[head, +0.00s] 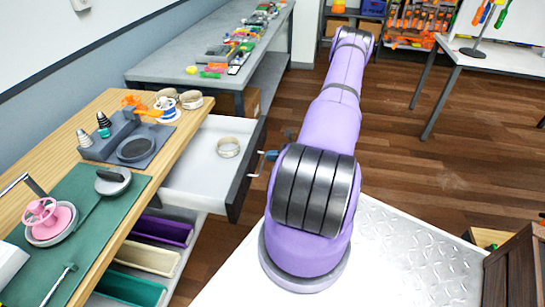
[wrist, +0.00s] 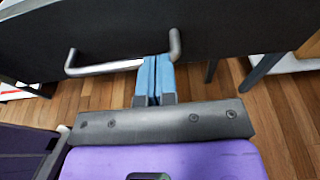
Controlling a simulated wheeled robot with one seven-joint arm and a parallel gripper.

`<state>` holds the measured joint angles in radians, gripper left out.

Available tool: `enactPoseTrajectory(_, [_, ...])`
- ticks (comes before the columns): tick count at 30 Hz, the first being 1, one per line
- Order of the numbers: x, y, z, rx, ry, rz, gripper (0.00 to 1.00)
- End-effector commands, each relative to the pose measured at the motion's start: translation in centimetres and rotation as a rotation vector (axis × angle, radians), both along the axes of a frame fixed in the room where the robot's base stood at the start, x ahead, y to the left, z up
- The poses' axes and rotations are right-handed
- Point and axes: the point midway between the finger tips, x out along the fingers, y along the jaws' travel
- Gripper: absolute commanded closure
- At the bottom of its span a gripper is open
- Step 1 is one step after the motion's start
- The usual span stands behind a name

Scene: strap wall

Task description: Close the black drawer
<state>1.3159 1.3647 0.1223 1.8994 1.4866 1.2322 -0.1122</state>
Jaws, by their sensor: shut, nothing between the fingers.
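The black drawer stands open in the head view, pulled out from under the wooden workbench, with a white inside and a black front (head: 244,172). The black front (wrist: 200,30) fills the top of the wrist view, with its silver bar handle (wrist: 105,68) across it. My gripper (head: 270,155) is just outside the drawer front in the head view. In the wrist view its blue fingers (wrist: 155,62) are shut together and empty. Their tips overlap the right part of the handle; I cannot tell whether they touch it or the front.
A beige ring (head: 229,147) lies inside the drawer. The workbench (head: 115,103) holds a green mat, a pink-handled item and spools. Purple, cream and teal bins (head: 160,230) sit below it. A grey table (head: 210,64) stands behind. Wooden floor (head: 440,175) is clear at right.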

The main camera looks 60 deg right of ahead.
Motion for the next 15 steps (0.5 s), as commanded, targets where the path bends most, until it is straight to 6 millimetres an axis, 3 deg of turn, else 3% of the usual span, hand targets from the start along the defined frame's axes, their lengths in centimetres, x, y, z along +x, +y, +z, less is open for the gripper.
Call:
enactPoseTrajectory(8, [3.4,1.5,0.0,0.002,-0.002,0.004,1.00])
enactPoseTrajectory(15, [9.1,4.0,0.0,0.002,-0.001,0.005,1.00])
